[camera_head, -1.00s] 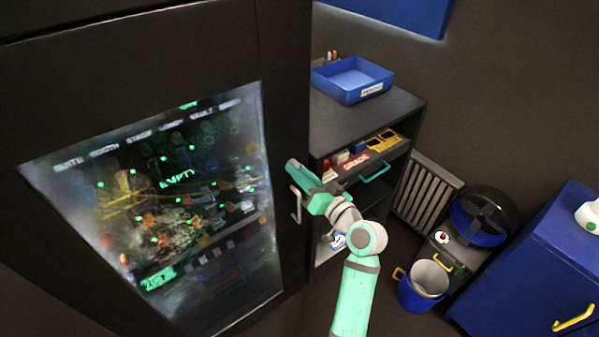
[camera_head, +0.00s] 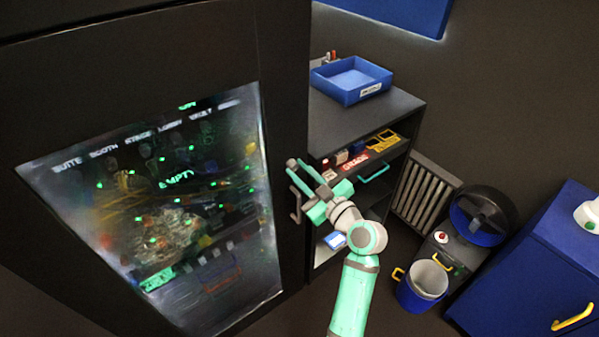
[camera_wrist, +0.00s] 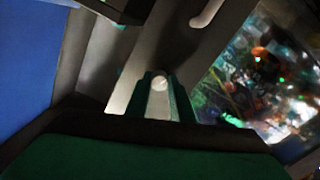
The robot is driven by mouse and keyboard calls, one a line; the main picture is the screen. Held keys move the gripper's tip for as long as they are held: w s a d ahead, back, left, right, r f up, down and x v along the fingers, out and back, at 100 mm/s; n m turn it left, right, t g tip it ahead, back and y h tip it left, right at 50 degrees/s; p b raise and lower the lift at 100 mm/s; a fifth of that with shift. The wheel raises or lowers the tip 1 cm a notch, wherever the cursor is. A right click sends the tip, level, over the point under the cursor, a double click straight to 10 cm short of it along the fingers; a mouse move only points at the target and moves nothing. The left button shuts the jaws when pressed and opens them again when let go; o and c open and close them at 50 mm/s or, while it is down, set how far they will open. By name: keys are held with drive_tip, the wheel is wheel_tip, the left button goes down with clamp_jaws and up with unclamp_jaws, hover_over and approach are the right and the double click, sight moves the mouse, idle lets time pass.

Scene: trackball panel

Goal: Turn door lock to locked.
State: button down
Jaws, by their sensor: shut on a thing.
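The dark door (camera_head: 281,120) with a large window stands at the left in the head view. Its lock shows in the wrist view as a small pale round knob (camera_wrist: 160,83) between my two green fingers. My gripper (camera_head: 298,163) is at the door's right edge, just above the door handle (camera_head: 295,204), and is shut on the lock knob. It also shows in the wrist view (camera_wrist: 161,92). The fingers hide the knob in the head view, and I cannot tell whether it stands at locked. The handle also shows in the wrist view (camera_wrist: 209,14).
A dark shelf cabinet (camera_head: 385,112) with a blue tray (camera_head: 350,82) on top stands right of the door. A radiator (camera_head: 424,192), a bin (camera_head: 424,286), a black fan-like thing (camera_head: 484,214) and a blue cabinet (camera_head: 545,262) lie further right.

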drive_tip(key=shift+d+n, duration=0.1)
drive_tip(key=shift+n, duration=2.1)
drive_tip(key=c, duration=1.5)
unclamp_jaws()
drive_tip(key=shift+c, duration=0.2)
drive_tip(key=v, duration=1)
drive_tip(key=shift+s+d, duration=0.2)
drive_tip(key=shift+s, duration=0.1)
